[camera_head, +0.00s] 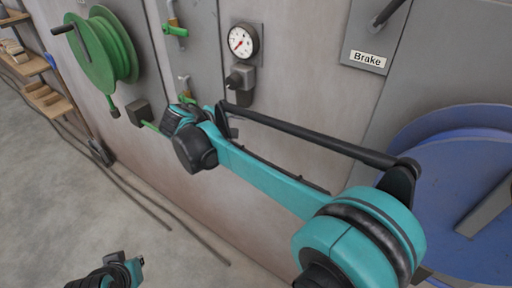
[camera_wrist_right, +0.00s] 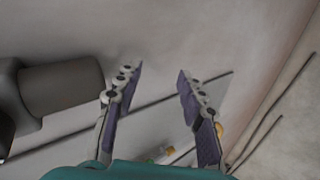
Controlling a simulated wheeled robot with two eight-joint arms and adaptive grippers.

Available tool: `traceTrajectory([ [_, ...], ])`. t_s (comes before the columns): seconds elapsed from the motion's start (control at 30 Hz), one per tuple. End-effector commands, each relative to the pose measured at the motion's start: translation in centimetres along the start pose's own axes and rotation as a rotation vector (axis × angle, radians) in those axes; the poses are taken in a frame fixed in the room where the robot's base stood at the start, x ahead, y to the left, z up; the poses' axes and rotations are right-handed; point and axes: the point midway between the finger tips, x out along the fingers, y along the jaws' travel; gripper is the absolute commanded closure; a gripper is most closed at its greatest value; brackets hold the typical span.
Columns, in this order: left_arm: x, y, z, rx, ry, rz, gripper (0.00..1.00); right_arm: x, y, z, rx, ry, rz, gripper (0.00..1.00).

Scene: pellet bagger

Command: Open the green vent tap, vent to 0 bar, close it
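A green tap handle (camera_head: 175,31) sits on a pipe high on the wall panel. Lower down, a second green handle (camera_head: 187,99) shows just above my right wrist, partly hidden by it; I cannot tell which is the vent tap. A round white pressure gauge (camera_head: 242,41) has a red needle towards the lower left; its value is too small to read. My right gripper (camera_wrist_right: 157,93) is open and empty in the wrist view, with a brass-coloured fitting (camera_wrist_right: 168,151) low between its fingers. In the head view its fingers are hidden. My left arm's end (camera_head: 108,272) shows at the bottom left, fingers unclear.
A dark knob fitting (camera_head: 240,79) sits under the gauge. A green hose reel (camera_head: 103,48) hangs at the left, a blue drum (camera_head: 455,165) stands at the right, and a Brake panel (camera_head: 370,58) is at the top right. The floor (camera_head: 55,190) is mostly clear, with cables.

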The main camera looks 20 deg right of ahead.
Motion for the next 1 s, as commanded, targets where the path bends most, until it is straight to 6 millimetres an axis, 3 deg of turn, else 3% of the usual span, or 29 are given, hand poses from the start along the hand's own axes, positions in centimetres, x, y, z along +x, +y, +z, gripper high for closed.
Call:
traceTrajectory([
  [0.2, -0.3, 0.0, -0.2, 0.000, 0.000, 0.000, 1.00, -0.3, -0.4, 4.8, 0.070, 0.009, -0.116, 0.60],
  [0.5, -0.6, 0.0, -0.4, 0.000, 0.000, 0.000, 1.00, -1.0, -1.7, 9.2, 0.152, 0.026, -0.232, 0.60],
  [0.93, -0.6, 0.0, -0.5, 0.000, 0.000, 0.000, 1.00, -1.2, -2.1, 10.1, 0.173, 0.031, -0.259, 0.60],
  [0.97, -0.6, 0.0, -0.5, 0.000, 0.000, 0.000, 1.00, -1.2, -2.1, 10.1, 0.173, 0.031, -0.259, 0.63],
  [1.0, -0.6, 0.0, -0.5, 0.000, 0.000, 0.000, 1.00, -1.2, -2.2, 10.1, 0.174, 0.031, -0.260, 0.74],
])
